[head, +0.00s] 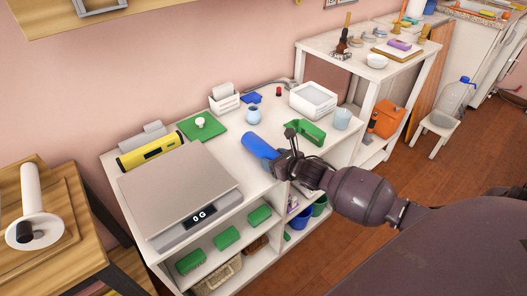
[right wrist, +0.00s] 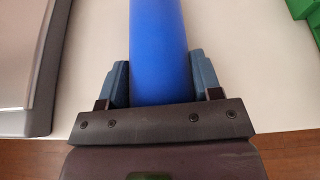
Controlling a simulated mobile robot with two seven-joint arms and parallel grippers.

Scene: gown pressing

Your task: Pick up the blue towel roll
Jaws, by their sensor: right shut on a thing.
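The blue towel roll (head: 258,146) lies along the white shelf unit's top, near its front edge, in the head view. My right gripper (head: 277,163) reaches it from the lower right and is shut on its near end. In the right wrist view the roll (right wrist: 158,45) runs up from between the two fingers of the gripper (right wrist: 160,88), with one finger on each side. I cannot tell whether the roll is lifted or still touches the top. My left gripper is not in view.
A grey scale (head: 180,185) stands left of the roll. A green scoop-like object (head: 307,131) and a clear cup (head: 342,118) stand to its right. A wooden table (head: 75,255) is at far left.

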